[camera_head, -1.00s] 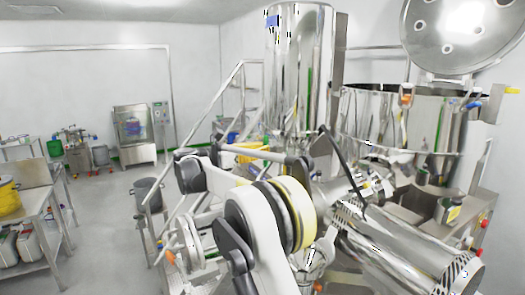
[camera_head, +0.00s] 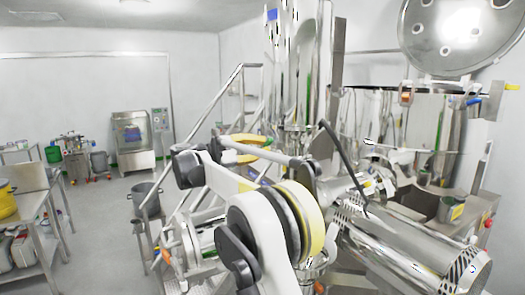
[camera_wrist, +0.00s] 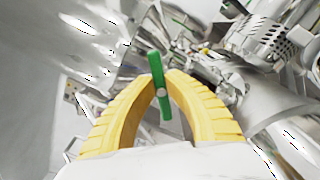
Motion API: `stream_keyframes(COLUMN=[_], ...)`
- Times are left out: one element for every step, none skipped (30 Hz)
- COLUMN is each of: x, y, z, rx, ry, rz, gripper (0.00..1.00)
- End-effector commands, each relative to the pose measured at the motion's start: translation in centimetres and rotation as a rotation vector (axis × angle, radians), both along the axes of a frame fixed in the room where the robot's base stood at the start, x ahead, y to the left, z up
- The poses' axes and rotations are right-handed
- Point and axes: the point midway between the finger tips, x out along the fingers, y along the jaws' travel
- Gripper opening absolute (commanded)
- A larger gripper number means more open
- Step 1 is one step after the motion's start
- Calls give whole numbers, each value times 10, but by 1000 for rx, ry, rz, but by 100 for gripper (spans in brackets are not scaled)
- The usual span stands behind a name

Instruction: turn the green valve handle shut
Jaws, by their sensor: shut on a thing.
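The green valve handle (camera_wrist: 155,68) shows in the wrist view as a short flat green bar with a round pale hub. My gripper (camera_wrist: 168,82) has two yellow ribbed fingers that arch in from both sides. Their tips are closed on the handle near its middle, one on each side. The handle stands nearly upright in that picture, with its top end past the fingertips and its lower end between the fingers. The valve body behind the handle is hard to make out.
A large steel vessel (camera_head: 395,125) with a raised round lid (camera_head: 455,30) stands at the right. A perforated steel cylinder (camera_head: 420,255) lies below it. A steel railing (camera_head: 205,130) rises behind my arm. A grey bin (camera_head: 147,198) and a bench (camera_head: 35,215) stand left, with clear floor between.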

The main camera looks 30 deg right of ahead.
Motion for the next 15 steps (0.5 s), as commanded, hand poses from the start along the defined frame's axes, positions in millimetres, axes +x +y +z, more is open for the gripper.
stream_keyframes(x=[0, -1, -1, -1, -1, -1, -2, -2, -2, -2, -2, -2, -2, -2, -2], y=[-1, -1, -1, -1, -1, -1, -1, -1, -1, -1, -1, -1, -1, -1, -1], z=[-2, -2, -2, -2, -2, -3, -3, -3, -3, -4, -4, -4, -5, -5, -5], rx=[1, 2, 3, 4, 5, 6, 7, 8, 9, 10, 11, 13, 13, 14, 15], ry=[-41, -70, -108, -136, -165, -202, -231, -259, -295, -323, -350, -384, -409, -433, -465], rz=[-1, -1, -1, -1, -1, -1, -1, -1, -1, -1, -1, 0, 0, 0, 0], gripper=[0, 0, 0, 0, 0, 0, 0, 0, 0, 0, 0, 0, 0, 0, 0])
